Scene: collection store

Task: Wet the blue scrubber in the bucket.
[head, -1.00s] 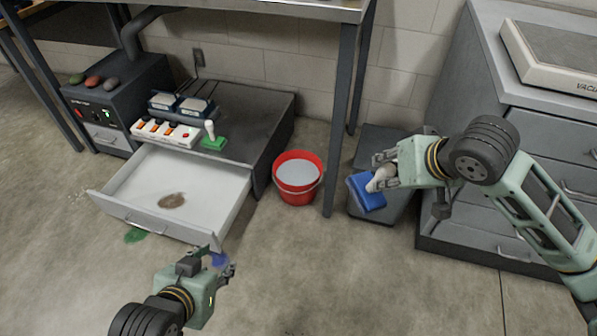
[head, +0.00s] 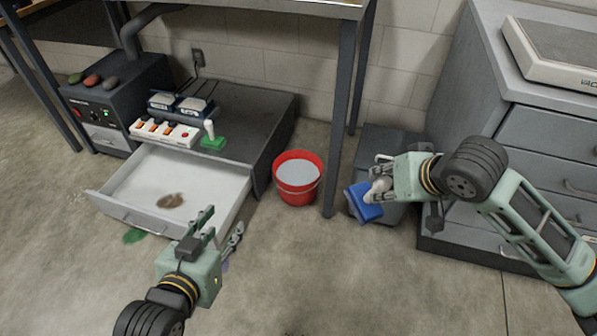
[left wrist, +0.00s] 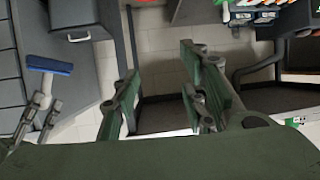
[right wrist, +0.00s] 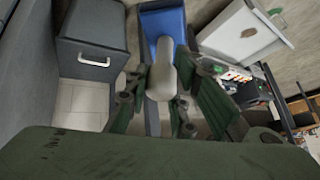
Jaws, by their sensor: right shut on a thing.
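The blue scrubber (head: 365,203) has a pale handle, and my right gripper (head: 380,179) is shut on that handle. It hangs in the air in front of a grey box, to the right of the bucket. It also shows in the right wrist view (right wrist: 162,24) and at the left of the left wrist view (left wrist: 50,65). The red bucket (head: 297,194) stands on the floor, holding pale grey liquid (head: 298,172). My left gripper (head: 222,226) is open and empty in front of the open drawer; its spread fingers show in the left wrist view (left wrist: 160,92).
An open white drawer (head: 135,190) with a brown stain juts out left of the bucket. A green scrubber (head: 213,142) stands on the low cabinet beside a switch strip (head: 165,132). A table leg (head: 342,120) rises between bucket and grey box (head: 392,150).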

